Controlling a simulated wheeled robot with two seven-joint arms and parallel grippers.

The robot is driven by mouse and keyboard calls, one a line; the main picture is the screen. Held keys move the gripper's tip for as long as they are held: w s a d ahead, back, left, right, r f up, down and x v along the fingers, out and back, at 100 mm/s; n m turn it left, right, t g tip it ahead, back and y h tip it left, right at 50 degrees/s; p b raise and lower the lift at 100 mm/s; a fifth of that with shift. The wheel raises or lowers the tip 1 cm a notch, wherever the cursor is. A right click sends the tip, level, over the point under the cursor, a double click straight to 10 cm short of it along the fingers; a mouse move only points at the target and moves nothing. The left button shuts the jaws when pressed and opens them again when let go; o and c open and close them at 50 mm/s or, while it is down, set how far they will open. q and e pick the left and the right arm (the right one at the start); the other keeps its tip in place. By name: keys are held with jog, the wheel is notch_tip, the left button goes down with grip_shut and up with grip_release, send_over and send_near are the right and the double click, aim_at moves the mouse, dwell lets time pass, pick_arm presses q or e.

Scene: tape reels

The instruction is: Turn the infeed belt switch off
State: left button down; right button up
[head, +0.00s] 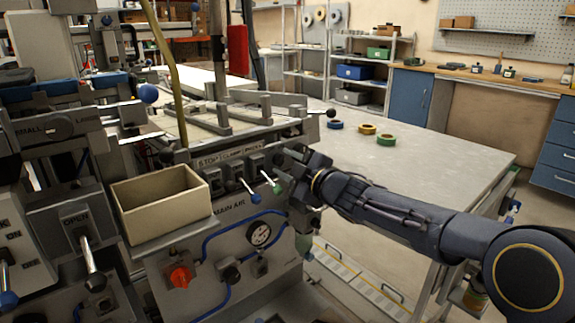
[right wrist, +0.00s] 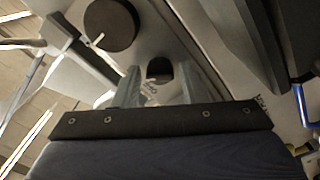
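No label reading infeed belt can be made out, so I cannot tell which control is the infeed belt switch. An ON/OFF lever (head: 7,278) with a blue end shows at the far left of the head view, its label cut by the edge. My right gripper (head: 288,165) is at the right end of the machine's front panel, beside the STOP, CLAMP and PRESS controls (head: 245,170); its fingertips are hard to see there. In the right wrist view its two grey fingers (right wrist: 159,70) stand apart, with a small dark knob (right wrist: 159,68) beyond or between them. My left gripper is out of view.
A beige open bin (head: 162,205) sits on a ledge left of the controls. An OPEN lever (head: 92,265) stands at left. Blue, yellow and green tape reels (head: 367,129) lie on the mostly clear table (head: 440,157).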

jog(key=c, duration=0.7)
jog(key=shift+n, duration=0.3)
jog(key=n+b, duration=0.1)
jog(key=n, duration=0.1)
jog(key=shift+f+n, duration=0.1)
jog(key=shift+n, duration=0.3)
jog(key=n+b, duration=0.1)
jog(key=n, duration=0.2)
jog(key=shift+n, duration=0.3)
jog(key=n+b, duration=0.1)
jog(key=n, duration=0.3)
jog(key=shift+b, duration=0.4)
jog(key=shift+r+n+b, duration=0.2)
jog(key=shift+n+b, duration=0.2)
jog(key=shift+n, duration=1.1)
